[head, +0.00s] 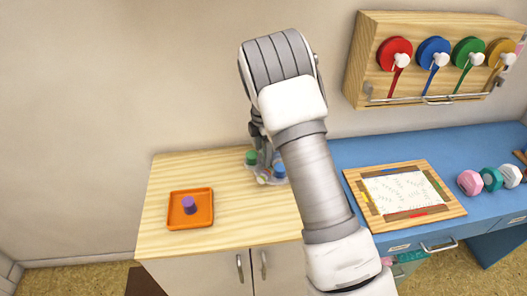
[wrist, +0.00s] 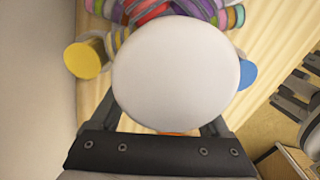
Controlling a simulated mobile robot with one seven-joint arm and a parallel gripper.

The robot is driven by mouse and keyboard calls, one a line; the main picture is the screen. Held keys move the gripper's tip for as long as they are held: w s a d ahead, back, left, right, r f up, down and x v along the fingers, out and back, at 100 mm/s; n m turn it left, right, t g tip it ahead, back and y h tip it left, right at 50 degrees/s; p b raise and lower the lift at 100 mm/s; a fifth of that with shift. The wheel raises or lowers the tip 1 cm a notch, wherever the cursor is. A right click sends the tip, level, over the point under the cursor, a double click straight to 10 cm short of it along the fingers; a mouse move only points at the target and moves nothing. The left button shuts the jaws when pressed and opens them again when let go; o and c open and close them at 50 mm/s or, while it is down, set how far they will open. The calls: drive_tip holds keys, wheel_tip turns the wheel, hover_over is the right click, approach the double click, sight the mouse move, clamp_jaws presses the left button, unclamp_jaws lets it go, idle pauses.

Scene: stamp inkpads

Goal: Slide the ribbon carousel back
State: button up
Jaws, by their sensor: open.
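The ribbon carousel (head: 251,172) stands at the back right of the wooden cabinet top, near the wall and beside the blue desk. Green, blue and pale pieces show around its base, and my arm hides part of it. In the wrist view its round white top (wrist: 175,72) fills the middle, with a yellow spool (wrist: 86,59) at left, a blue spool (wrist: 247,75) at right and several coloured rolls beyond. My gripper (head: 264,158) is open and points down at the carousel. Its fingertips are hidden behind the white top in the wrist view, so contact is unclear.
An orange tray (head: 178,217) with a purple cylinder (head: 189,204) sits left on the cabinet top. A framed paper board (head: 447,206) and dumbbell-shaped pieces (head: 491,179) lie on the blue desk (head: 370,152). A wooden ribbon rack (head: 362,60) hangs on the wall. The cabinet's back left is clear.

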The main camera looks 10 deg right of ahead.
wheel_tip(320, 180, up, 18)
drive_tip(key=p, duration=0.1)
drive_tip(key=shift+f, duration=0.25)
idle(0.5)
